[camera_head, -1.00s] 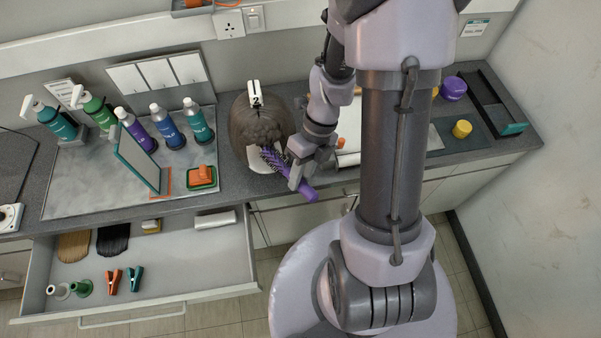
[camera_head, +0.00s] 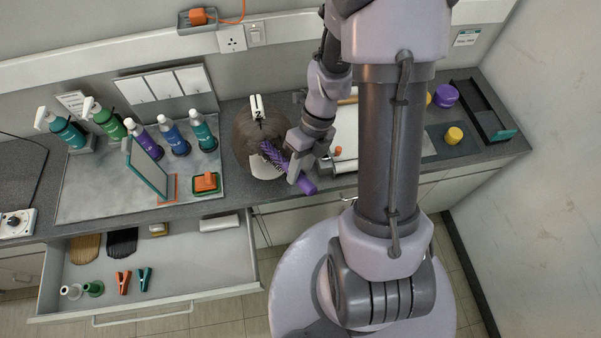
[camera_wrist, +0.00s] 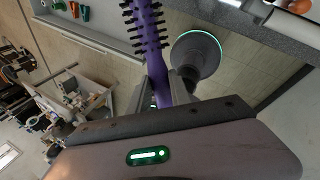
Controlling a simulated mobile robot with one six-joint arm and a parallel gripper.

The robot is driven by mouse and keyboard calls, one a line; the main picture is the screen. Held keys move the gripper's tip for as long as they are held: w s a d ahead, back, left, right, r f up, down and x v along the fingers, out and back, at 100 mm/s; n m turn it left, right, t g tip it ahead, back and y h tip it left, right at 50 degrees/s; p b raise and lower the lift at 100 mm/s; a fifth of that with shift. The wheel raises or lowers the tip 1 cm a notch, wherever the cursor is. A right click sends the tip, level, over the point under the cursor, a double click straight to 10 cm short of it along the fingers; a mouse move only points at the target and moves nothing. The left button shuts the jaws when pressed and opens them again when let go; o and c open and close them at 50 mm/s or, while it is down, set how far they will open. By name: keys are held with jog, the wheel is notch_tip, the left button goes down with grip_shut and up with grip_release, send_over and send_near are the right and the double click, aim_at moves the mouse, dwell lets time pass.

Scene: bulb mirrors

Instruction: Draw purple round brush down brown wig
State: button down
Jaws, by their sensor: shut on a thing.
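The brown wig (camera_head: 246,136) sits on a head form on the counter, with a white clip marked 2 (camera_head: 257,108) on its top. My gripper (camera_head: 299,170) is just right of the wig, shut on the purple round brush (camera_head: 273,155). The brush tilts, with its bristled end up and left over the wig's front and its handle end down and right. The bristles overlap the wig; I cannot tell if they touch the hair. In the wrist view the brush's bristled barrel (camera_wrist: 146,28) points away from my gripper (camera_wrist: 165,95); the wig is not seen there.
Several spray bottles (camera_head: 173,137) and a standing mirror (camera_head: 147,168) are on a mat at left. The open drawer (camera_head: 190,275) below holds hair pieces and clips. A yellow pot (camera_head: 453,135) stands at right.

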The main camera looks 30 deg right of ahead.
dwell(0.3)
jog(key=shift+w+d+f, duration=0.1)
jog(key=shift+w+f, duration=0.05)
jog(key=shift+w, duration=0.15)
jog(key=shift+w, duration=0.1)
dwell(0.3)
jog(key=shift+f, duration=0.1)
jog(key=f+b, duration=0.1)
jog(key=s+f+b, duration=0.1)
jog(key=f+b, duration=0.1)
jog(key=f, duration=0.1)
jog(key=shift+s+a, duration=0.25)
jog(key=shift+s, duration=0.1)
jog(key=shift+r, duration=0.2)
jog(key=shift+w, duration=0.1)
